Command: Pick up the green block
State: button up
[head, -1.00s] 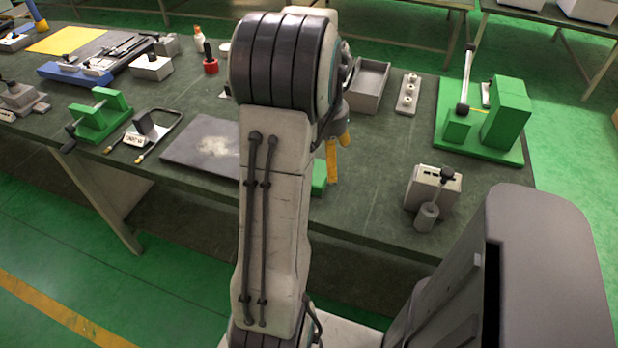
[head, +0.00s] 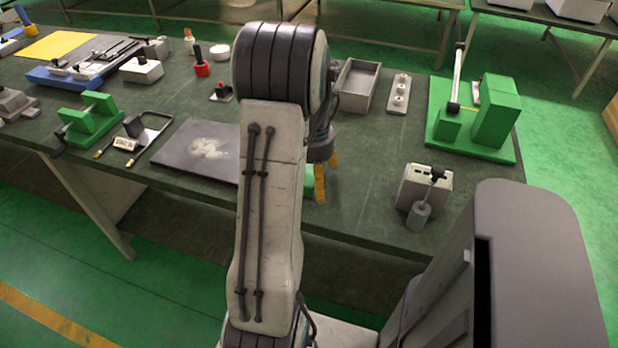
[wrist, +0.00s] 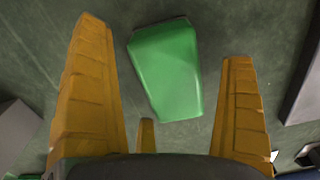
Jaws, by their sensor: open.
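The green block (wrist: 166,70) lies on the dark table top in the wrist view, a little tilted in the picture. It sits between and ahead of the yellow fingers of my gripper (wrist: 165,75), and no finger appears to touch it. My gripper is open and empty, pointing down at the table. In the head view the yellow fingers show beside my arm (head: 326,173), and only a sliver of the green block (head: 310,182) shows. My arm hides the rest of it.
A dark flat plate (head: 190,155) lies left of my arm. A grey box with a knob (head: 425,187) stands to the right. A green clamp fixture (head: 490,115) and a grey open tray (head: 358,88) stand farther back. The table's front edge (head: 370,243) is close.

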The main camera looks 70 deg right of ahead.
jog(key=shift+f, duration=0.2)
jog(key=shift+c, duration=0.2)
jog(key=c, duration=1.3)
jog(key=shift+r, duration=0.15)
jog(key=shift+r, duration=0.6)
jog(key=r, duration=0.3)
jog(key=shift+s+a, duration=0.1)
jog(key=shift+a, duration=0.2)
jog(key=s+a+r, duration=0.1)
jog(key=a+r, duration=0.1)
jog(key=a, duration=0.1)
jog(key=a+r, duration=0.2)
jog(key=a, duration=0.2)
jog(key=s+a+r, duration=0.1)
jog(key=a+r, duration=0.1)
jog(key=a, duration=0.1)
jog(key=shift+s+a+r, duration=0.25)
jog(key=shift+s+a, duration=0.05)
jog(key=shift+a, duration=0.1)
